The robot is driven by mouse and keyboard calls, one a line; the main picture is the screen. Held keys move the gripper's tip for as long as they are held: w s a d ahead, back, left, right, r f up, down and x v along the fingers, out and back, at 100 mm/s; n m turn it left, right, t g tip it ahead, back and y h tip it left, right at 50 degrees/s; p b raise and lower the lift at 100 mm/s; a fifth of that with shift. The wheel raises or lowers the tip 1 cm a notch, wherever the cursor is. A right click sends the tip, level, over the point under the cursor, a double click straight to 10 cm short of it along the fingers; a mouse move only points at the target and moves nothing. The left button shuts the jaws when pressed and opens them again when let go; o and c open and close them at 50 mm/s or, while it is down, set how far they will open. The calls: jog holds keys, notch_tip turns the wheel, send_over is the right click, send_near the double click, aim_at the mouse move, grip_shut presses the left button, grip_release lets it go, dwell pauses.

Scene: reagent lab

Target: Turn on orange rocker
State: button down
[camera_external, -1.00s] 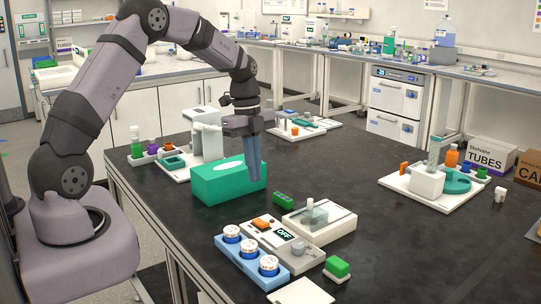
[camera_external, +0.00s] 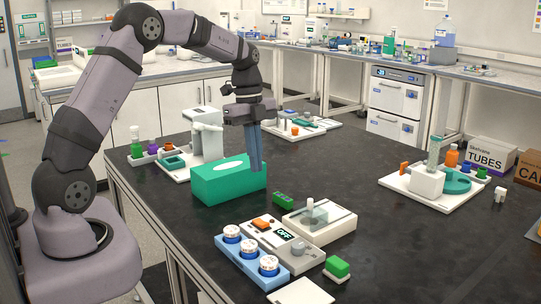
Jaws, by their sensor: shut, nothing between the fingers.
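The orange rocker (camera_external: 263,223) sits on top of a white device (camera_external: 269,238) at the front middle of the black bench. The device has a dark display (camera_external: 284,234) that reads OFF and a grey round knob (camera_external: 298,249). My gripper (camera_external: 256,169) points straight down with its blue-grey fingers shut and empty. It is above and behind the device in the picture, beside the right end of the green box, well apart from the rocker.
A green tissue-like box (camera_external: 222,184) stands left of my fingers. A blue rack (camera_external: 236,257) with white-capped vials adjoins the device. A white unit with a clear block (camera_external: 319,218) stands right of it. Small green blocks (camera_external: 337,266) lie nearby.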

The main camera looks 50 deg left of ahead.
aim_at(264, 223)
jog(key=shift+d+r, duration=0.1)
dwell(0.4)
jog(key=f+p, duration=0.1)
jog(key=f, duration=0.3)
jog(key=d+f+p, duration=0.1)
jog(key=f+p, duration=0.1)
jog(key=f, duration=0.3)
jog(key=d+f+p, duration=0.1)
jog(key=f, duration=0.3)
jog(key=shift+d+f+p, duration=0.1)
jog(key=shift+f+p, duration=0.2)
jog(key=shift+f, duration=0.1)
jog(key=shift+f, duration=0.15)
